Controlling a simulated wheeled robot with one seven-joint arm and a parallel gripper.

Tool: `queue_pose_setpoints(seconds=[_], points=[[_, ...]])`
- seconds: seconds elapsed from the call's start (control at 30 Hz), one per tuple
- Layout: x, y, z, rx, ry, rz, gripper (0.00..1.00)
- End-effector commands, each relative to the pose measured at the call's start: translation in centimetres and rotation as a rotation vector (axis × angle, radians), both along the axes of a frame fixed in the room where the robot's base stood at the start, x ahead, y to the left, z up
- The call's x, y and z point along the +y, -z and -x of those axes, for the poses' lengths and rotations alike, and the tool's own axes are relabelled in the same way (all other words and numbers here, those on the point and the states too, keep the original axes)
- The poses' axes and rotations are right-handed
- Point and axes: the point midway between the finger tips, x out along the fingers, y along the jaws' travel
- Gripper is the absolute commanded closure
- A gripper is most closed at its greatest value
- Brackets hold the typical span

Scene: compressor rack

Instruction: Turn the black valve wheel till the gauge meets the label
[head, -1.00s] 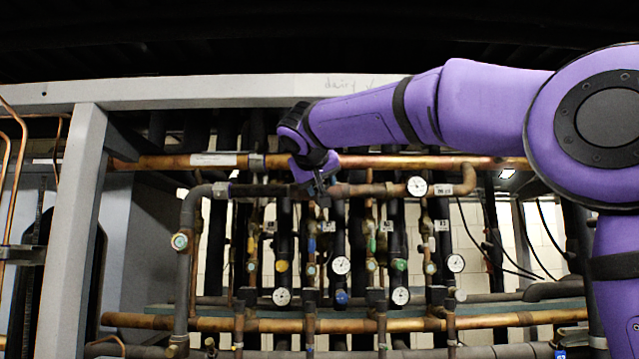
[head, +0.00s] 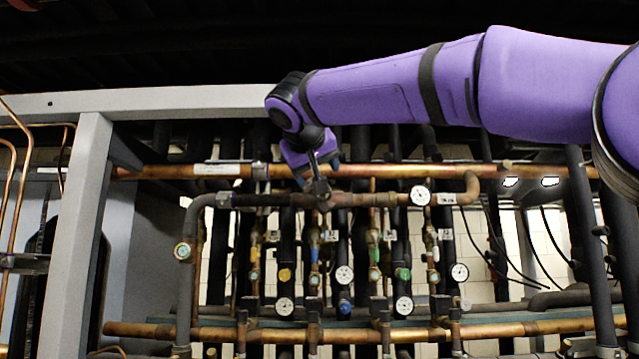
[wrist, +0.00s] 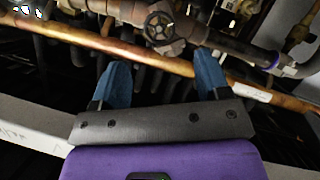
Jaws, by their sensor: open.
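The black valve wheel (wrist: 160,25) has spokes and sits on a valve body in the upper pipe, at the top middle of the wrist view. In the head view the wheel (head: 320,187) shows small, just below my gripper (head: 318,166). My gripper's blue fingers (wrist: 162,75) are spread apart with nothing between them; in the wrist view the wheel lies beyond their tips, between their lines. A round white gauge (head: 420,196) is on the same pipe to the right, with a small white label (head: 446,199) beside it. The gauge's needle is too small to read.
A long copper pipe (head: 400,171) runs across close to my fingers. A grey frame beam (head: 180,101) lies above and a grey post (head: 75,230) stands at left. Several more gauges, valves and dark vertical pipes fill the rack below.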

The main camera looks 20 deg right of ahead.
Motion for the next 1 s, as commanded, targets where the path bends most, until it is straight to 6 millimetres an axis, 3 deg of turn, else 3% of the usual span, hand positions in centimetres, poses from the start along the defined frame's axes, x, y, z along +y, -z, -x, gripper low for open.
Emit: queue_pose_setpoints(seconds=[0.23, 0.83, 1.0], points=[[1.0, -0.8, 1.9, 0.0, 0.0, 0.0, 0.31], [1.1, -0.8, 2.1, 0.002, -0.001, 0.0, 0.31], [-0.5, 1.5, 3.4, 0.063, -0.009, -0.004, 0.31]])
